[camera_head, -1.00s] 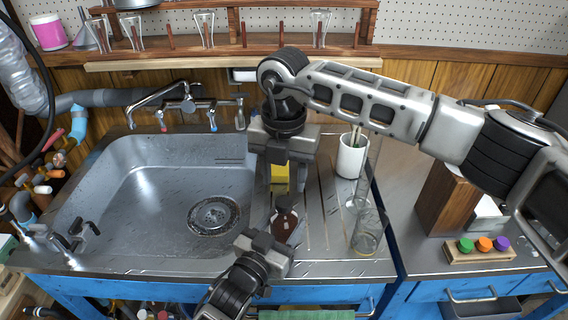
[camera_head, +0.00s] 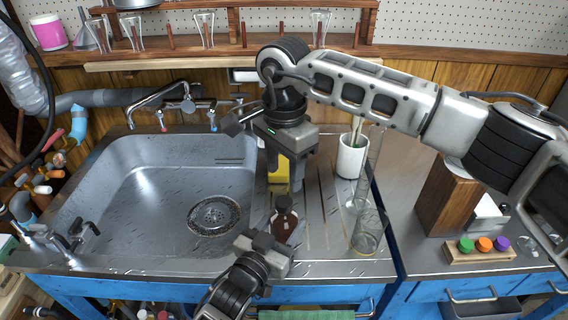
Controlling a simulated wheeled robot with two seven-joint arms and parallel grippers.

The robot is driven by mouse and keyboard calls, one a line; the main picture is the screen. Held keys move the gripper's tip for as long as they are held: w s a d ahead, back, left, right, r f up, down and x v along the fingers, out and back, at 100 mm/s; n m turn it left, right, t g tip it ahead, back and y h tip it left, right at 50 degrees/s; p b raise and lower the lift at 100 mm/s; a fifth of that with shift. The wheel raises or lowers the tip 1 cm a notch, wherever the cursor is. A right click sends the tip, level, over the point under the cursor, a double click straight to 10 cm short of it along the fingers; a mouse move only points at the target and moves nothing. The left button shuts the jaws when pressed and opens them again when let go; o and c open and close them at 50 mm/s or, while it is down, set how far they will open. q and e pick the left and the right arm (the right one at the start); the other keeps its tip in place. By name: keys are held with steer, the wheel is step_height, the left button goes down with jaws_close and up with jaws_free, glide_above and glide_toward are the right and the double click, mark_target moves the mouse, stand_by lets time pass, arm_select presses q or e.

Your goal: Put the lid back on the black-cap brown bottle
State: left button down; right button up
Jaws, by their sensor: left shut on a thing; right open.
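The brown bottle (camera_head: 285,226) stands upright on the metal drainboard right of the sink. A black cap (camera_head: 283,202) shows at its top; I cannot tell how firmly it sits. My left gripper (camera_head: 277,243) is shut on the bottle's lower body from the front left, hiding part of it. My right gripper (camera_head: 285,172) is open and points down above and behind the bottle, apart from the cap.
A yellow sponge (camera_head: 279,171) lies behind the bottle. A white cup (camera_head: 351,160) and a clear glass cylinder (camera_head: 365,238) stand to the right. The sink basin (camera_head: 150,190) is empty on the left. A rack with coloured caps (camera_head: 484,246) sits at far right.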

mark_target(284, 201)
steer(key=n, duration=0.4)
steer(key=shift+r+n, duration=0.15)
steer(key=shift+n, duration=0.25)
steer(key=n, duration=0.5)
steer(key=shift+r, duration=0.15)
steer(key=shift+f, duration=4.05)
steer(key=shift+c, duration=0.3)
